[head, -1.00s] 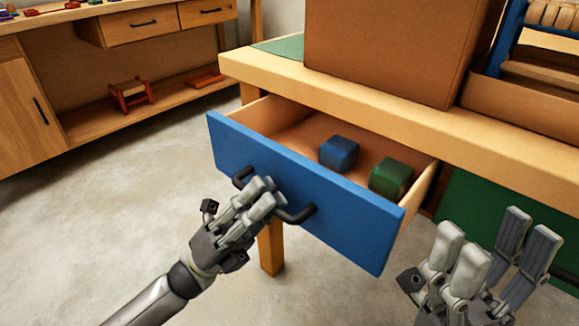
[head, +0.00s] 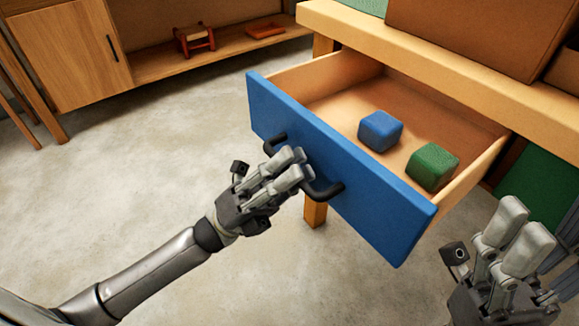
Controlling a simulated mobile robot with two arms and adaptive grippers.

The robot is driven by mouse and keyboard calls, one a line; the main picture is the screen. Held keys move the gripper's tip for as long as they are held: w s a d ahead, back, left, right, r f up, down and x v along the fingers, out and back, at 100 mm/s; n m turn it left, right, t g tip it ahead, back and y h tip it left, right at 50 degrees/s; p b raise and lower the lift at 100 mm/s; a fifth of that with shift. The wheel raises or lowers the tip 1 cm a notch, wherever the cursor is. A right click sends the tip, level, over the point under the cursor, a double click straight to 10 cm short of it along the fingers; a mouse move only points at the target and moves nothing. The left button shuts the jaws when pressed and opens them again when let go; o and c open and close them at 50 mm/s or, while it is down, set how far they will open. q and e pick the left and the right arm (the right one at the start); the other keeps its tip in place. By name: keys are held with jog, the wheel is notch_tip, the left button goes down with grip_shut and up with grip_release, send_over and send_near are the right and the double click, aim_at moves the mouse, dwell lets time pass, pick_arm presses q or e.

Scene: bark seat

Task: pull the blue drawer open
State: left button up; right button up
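The blue drawer (head: 370,205) is pulled out from the wooden table, and its inside shows. A dark curved handle (head: 325,192) is on its front. My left gripper (head: 292,168) is at the handle, with its fingers closed around the middle of the bar. A blue block (head: 380,130) and a green block (head: 432,167) lie inside the drawer on its floor. My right gripper (head: 510,240) is at the lower right, apart from the drawer, its fingers spread and empty.
The wooden table (head: 450,75) bears a large brown box (head: 470,35). A green drawer front (head: 545,185) is at the right, behind my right gripper. A wooden cabinet (head: 70,55) and shelf stand at the back left. The floor at left is clear.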

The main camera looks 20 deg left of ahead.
pick_arm(q)
jog(key=shift+o, duration=0.7)
jog(key=shift+a+f, duration=0.1)
jog(key=shift+f, duration=0.05)
jog(key=v, duration=1.1)
jog(key=shift+a+f, duration=0.25)
jog(key=shift+f, duration=0.05)
jog(key=shift+s, duration=0.1)
